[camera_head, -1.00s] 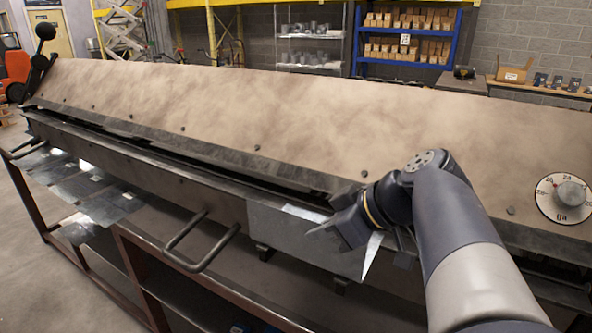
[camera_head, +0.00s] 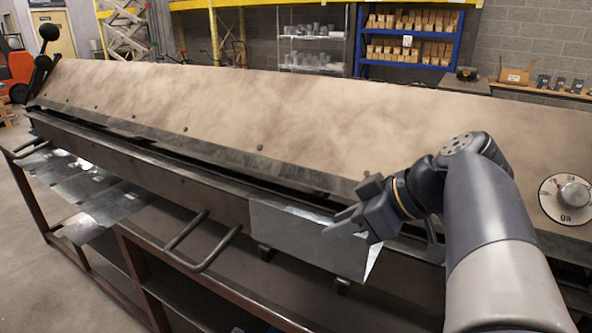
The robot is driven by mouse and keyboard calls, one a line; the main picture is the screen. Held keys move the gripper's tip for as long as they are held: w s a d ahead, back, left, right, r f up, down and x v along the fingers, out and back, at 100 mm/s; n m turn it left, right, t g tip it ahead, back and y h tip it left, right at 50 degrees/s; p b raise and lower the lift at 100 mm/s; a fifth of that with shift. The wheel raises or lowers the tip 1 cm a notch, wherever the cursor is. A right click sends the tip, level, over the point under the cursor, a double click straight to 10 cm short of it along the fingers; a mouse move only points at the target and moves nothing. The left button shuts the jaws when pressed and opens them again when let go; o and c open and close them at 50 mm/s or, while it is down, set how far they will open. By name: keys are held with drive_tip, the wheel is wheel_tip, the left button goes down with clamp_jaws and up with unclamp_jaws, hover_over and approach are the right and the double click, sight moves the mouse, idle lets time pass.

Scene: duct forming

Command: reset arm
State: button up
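My gripper (camera_head: 345,222) is at the end of my arm on the right of the head view, in front of the bending machine (camera_head: 230,110). Its fingers look spread apart with nothing visible between them. A bent sheet-metal piece (camera_head: 300,238) hangs at the front edge of the machine, just left of and below my gripper. The fingertips overlap the sheet's upper right in the picture; I cannot tell whether they touch it.
A bar handle (camera_head: 205,245) sticks out from the machine's front. Several flat metal sheets (camera_head: 105,207) lie on the lower left rack. A gauge dial (camera_head: 566,198) is at the right. A blue shelf (camera_head: 410,65) with boxes stands behind.

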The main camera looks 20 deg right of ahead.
sight(325, 225)
drive_tip(key=v, duration=0.6)
idle(0.3)
drive_tip(key=x, duration=1)
drive_tip(key=shift+w+a+f, duration=0.15)
drive_tip(key=shift+a+f, duration=0.05)
drive_tip(key=shift+r+p, duration=0.3)
drive_tip(key=shift+p, duration=0.2)
drive_tip(key=shift+d, duration=0.1)
